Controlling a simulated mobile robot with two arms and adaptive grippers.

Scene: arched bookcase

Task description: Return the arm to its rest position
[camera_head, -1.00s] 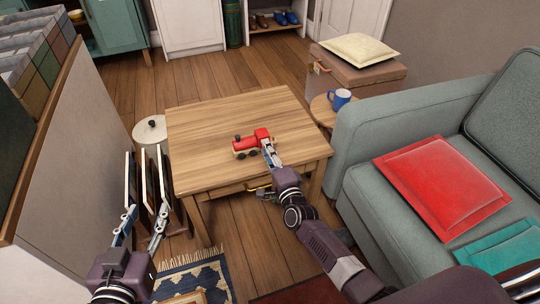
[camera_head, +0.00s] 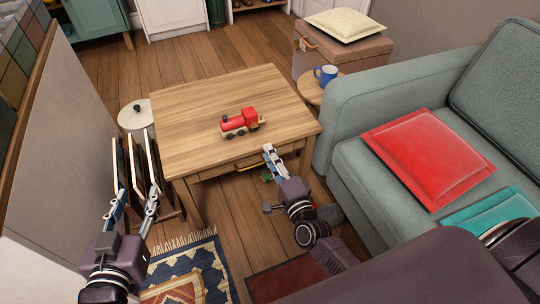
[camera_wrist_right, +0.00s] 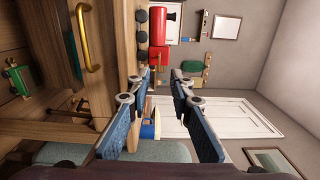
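My right gripper (camera_head: 270,152) is at the front edge of the wooden table, clear of the toy train. In the right wrist view its two fingers (camera_wrist_right: 162,75) stand apart with nothing between them. My left gripper (camera_head: 134,195) is at the lower left, beside the upright framed panels, with its fingers spread and empty. A red toy train (camera_head: 239,122) stands on the table top, beyond the right gripper. The train (camera_wrist_right: 152,42) also shows in the right wrist view, turned sideways.
The table (camera_head: 190,145) has a drawer with a brass handle (camera_wrist_right: 86,38). A small green toy (camera_wrist_right: 18,76) is low near it. A grey sofa (camera_head: 350,120) with a red cushion stands right. A blue mug (camera_head: 325,75) is on a side table. Framed panels (camera_head: 135,170) stand left.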

